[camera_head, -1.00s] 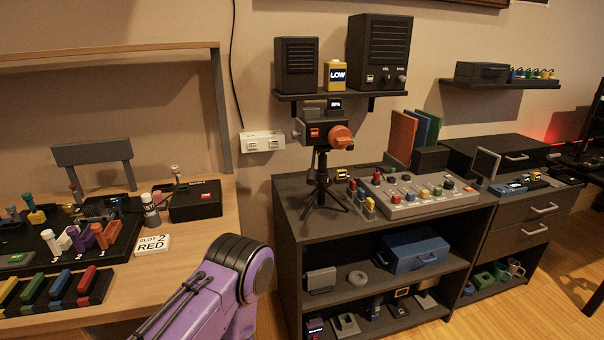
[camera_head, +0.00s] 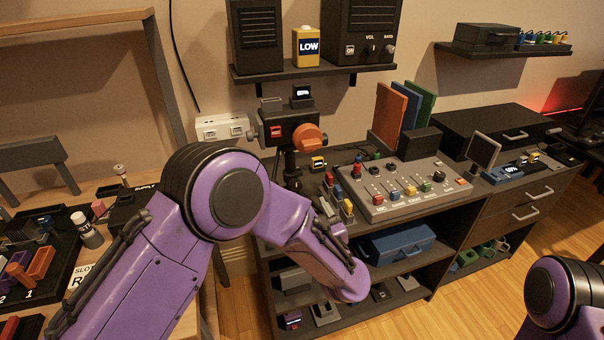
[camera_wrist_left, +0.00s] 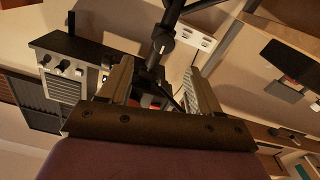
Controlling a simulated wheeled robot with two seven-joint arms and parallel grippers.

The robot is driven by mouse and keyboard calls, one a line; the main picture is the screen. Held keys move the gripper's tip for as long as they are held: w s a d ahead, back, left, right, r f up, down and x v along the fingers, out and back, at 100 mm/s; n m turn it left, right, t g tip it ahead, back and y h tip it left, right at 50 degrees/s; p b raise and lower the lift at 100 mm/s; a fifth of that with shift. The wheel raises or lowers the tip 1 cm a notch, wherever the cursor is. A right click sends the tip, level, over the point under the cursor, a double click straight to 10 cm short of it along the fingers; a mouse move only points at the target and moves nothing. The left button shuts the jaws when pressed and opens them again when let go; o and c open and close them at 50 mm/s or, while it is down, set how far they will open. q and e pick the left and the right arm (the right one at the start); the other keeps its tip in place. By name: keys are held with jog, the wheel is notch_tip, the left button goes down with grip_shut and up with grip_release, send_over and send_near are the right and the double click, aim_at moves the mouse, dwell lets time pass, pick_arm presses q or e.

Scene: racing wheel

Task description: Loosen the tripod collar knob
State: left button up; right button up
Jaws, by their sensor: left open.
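The tripod (camera_head: 291,165) stands on the dark cabinet, with a dark camera-like box (camera_head: 285,128) on top. The box has an orange round part on its right. My left arm covers much of the tripod's legs. In the left wrist view, which is turned over, the tripod column (camera_wrist_left: 155,60) lies beyond and between my left gripper's fingers. A small dark knob with a pale mark, likely the collar knob (camera_wrist_left: 167,44), sits on the column. My left gripper (camera_wrist_left: 160,80) is open and empty; contact with the column cannot be told. My right gripper is out of view.
A mixing panel (camera_head: 400,190) with coloured sliders and small coloured blocks (camera_head: 346,207) stand right of the tripod. A shelf (camera_head: 300,72) with speakers and a yellow LOW box hangs above. A white wall socket (camera_head: 222,127) is at the left.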

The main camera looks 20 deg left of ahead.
aim_at(297, 187)
pick_arm(q)
jog(key=p+x, duration=0.1)
jog(key=x, duration=0.8)
jog(key=shift+w+a+p, duration=0.1)
jog(key=shift+a+p, duration=0.25)
jog(key=shift+a, duration=0.2)
jog(key=shift+c, duration=0.3)
jog(key=c, duration=1)
